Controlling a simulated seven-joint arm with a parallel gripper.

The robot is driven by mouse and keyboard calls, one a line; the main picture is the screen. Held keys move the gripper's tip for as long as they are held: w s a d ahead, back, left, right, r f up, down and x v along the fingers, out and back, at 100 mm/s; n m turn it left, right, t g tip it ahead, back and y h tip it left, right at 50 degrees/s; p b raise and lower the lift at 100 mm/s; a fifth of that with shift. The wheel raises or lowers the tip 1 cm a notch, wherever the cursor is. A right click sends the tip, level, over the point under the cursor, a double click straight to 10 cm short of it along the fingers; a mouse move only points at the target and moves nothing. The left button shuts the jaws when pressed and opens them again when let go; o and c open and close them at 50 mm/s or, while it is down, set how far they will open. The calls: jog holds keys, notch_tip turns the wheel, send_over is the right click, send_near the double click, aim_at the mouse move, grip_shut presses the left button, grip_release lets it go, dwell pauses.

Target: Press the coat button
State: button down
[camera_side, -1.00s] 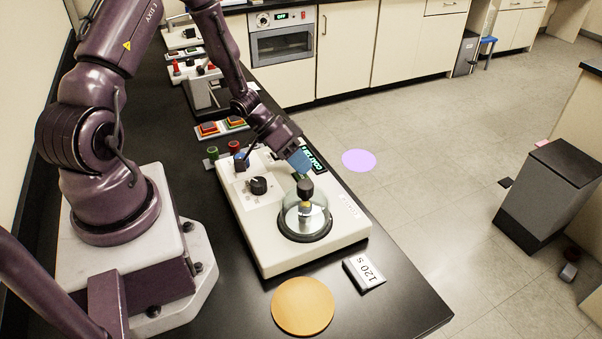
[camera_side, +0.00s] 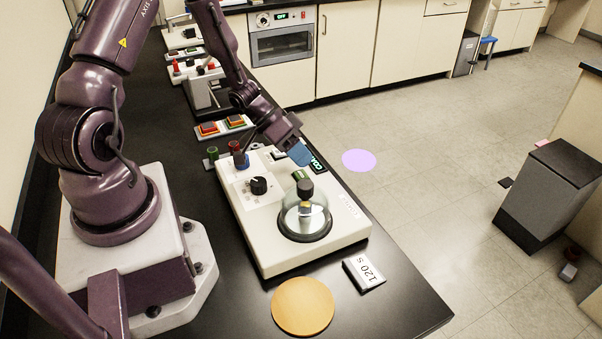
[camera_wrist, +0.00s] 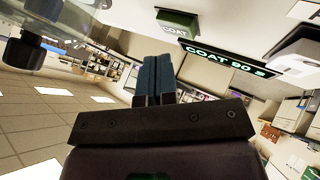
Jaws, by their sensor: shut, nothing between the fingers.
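The coat button (camera_side: 300,174) is a green block on the white coater (camera_side: 257,232). The wrist view shows it as a green block marked COAT (camera_wrist: 175,27). My gripper (camera_side: 302,158) is shut, with its blue fingers together and nothing held. It hangs just above and behind the button in the side view; I see no contact. In the wrist view the fingertips (camera_wrist: 155,60) lie below the button. The display (camera_wrist: 230,58) reads "COAT 90 s"; in the side view the gripper partly hides it (camera_side: 318,164).
A clear dome with a black knob (camera_side: 306,188) stands close in front of the button. A black dial (camera_side: 258,186) is left of it. A card reading "120 s" (camera_side: 364,273) and a round tan disc (camera_side: 303,306) lie on the black bench in front.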

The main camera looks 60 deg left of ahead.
aim_at(301, 172)
jog(key=shift+r, duration=2.35)
